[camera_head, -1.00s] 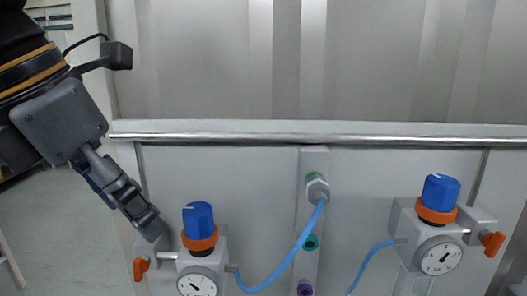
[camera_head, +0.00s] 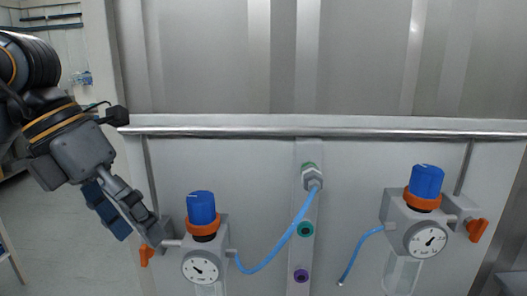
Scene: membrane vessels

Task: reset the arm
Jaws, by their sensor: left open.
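My left gripper (camera_head: 146,226) comes in from the left, with its fingers pointing down and to the right. Its fingertips are close to the left regulator's side block and orange valve handle (camera_head: 146,251); I cannot tell whether they touch. The gripper is open, and nothing shows between its fingers. My right gripper is not in view.
The left regulator with blue knob (camera_head: 201,208) and the right one with blue knob (camera_head: 426,181) are on the panel. A blue hose (camera_head: 283,243) runs from the left regulator to the central fitting. Another hose (camera_head: 358,250) hangs loose. A metal rail (camera_head: 330,132) crosses above.

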